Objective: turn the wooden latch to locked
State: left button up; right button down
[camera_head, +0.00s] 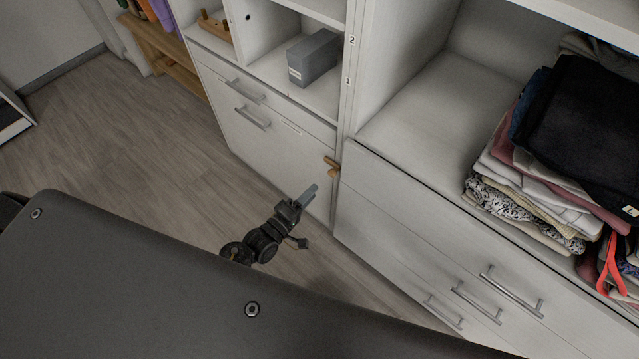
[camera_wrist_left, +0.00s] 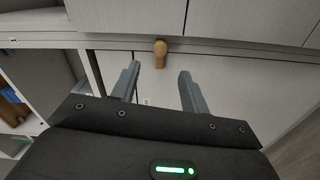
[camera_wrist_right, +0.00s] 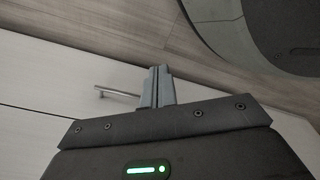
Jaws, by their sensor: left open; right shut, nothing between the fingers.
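The wooden latch (camera_head: 332,165) is a small tan piece on the front of the white cabinet, near the edge between the cabinet door and the drawer unit to its right. It also shows in the left wrist view (camera_wrist_left: 160,52), beyond and between my fingers. My left gripper (camera_head: 311,194) is below the latch in the head view, apart from it. In the left wrist view the left gripper (camera_wrist_left: 158,85) is open and empty. My right gripper (camera_wrist_right: 158,72) is shut and empty, near a drawer handle in the right wrist view; it is not seen in the head view.
The cabinet door (camera_head: 270,150) has bar handles above it. A grey box (camera_head: 313,57) stands in the cubby above. Folded clothes (camera_head: 540,170) fill the right shelf, above drawers with metal handles (camera_head: 510,292). Open wooden floor (camera_head: 130,130) lies at left.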

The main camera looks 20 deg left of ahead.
pick_arm(q)
jog(key=shift+v, duration=1.45)
pick_arm(e)
jog(key=shift+d+f, duration=0.1)
jog(key=shift+d, duration=0.05)
pick_arm(q)
jog(key=s+a+f+m+g+y+p, duration=0.2)
jog(key=s+f+m+g+p, duration=0.15)
jog(key=s+f, duration=0.55)
jog(key=s+a+f+m+g+y+p, duration=0.1)
jog(key=s+f+m+g+y+p, duration=0.15)
jog(key=s+f+m+g, duration=0.6)
jog(key=s+a+f+m+g+y+p, duration=0.1)
jog(key=s+a+f, duration=0.2)
jog(key=s, duration=0.6)
jog(key=s+a+f+m+g+y+p, duration=0.1)
jog(key=s+a+f, duration=0.3)
jog(key=s, duration=0.5)
jog(key=shift+s+a+f+g+p, duration=0.3)
jog(key=shift+f+g+p, duration=0.2)
jog(key=shift+g, duration=0.3)
pick_arm(e)
jog(key=s+d, duration=0.1)
jog(key=s, duration=1.1)
jog(key=shift+d+r+g, duration=0.2)
jog(key=shift+d+g, duration=0.05)
jog(key=shift+g, duration=0.15)
pick_arm(q)
jog(key=shift+y, duration=0.25)
